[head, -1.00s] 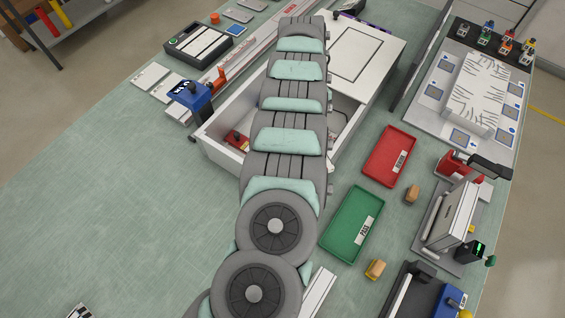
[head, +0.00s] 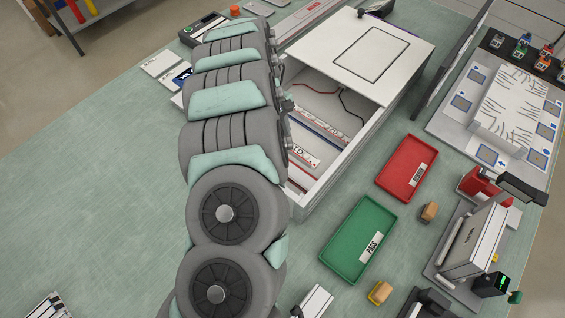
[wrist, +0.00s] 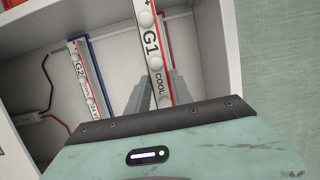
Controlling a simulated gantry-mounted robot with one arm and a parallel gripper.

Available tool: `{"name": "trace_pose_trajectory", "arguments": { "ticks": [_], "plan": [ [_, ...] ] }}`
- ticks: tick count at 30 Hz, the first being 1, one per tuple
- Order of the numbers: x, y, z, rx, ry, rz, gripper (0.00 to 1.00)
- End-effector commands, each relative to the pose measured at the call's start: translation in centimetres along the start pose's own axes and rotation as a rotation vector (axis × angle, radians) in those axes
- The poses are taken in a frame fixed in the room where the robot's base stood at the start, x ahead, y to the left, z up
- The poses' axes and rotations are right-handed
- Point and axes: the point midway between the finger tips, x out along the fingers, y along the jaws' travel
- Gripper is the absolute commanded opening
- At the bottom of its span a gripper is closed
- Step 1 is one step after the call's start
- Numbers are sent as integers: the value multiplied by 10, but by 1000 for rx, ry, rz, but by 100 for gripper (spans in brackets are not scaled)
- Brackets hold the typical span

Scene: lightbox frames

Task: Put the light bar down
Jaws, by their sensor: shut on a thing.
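A light bar labelled G1 COOL (wrist: 153,42), white with a red edge and round bulbs, lies between the grey fingers of my gripper (wrist: 157,92) in the wrist view. The gripper is shut on it, inside the open part of the white lightbox (wrist: 205,60). I cannot tell whether the bar touches the box floor. The G1 bar also shows in the head view (head: 300,154), beside my arm, which hides my gripper there. A second bar, G2 (wrist: 88,80), with a blue edge, lies to its left in the wrist view, apart from it.
The lightbox has a white lid panel (head: 405,50) over its far part and raised side walls. A dark cable (wrist: 47,75) runs inside. A red tray (head: 391,181) and a green tray (head: 343,255) stand to its right. The green mat at left is mostly clear.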

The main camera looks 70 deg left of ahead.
Motion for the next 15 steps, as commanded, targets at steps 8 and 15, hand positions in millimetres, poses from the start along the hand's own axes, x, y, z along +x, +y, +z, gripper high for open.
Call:
{"name": "trace_pose_trajectory", "arguments": {
  "ticks": [8,15],
  "plan": [
    [60,-2,-16,-1,-1,-4,0],
    [78,0,-23,-1,1,0,0]
  ]
}}
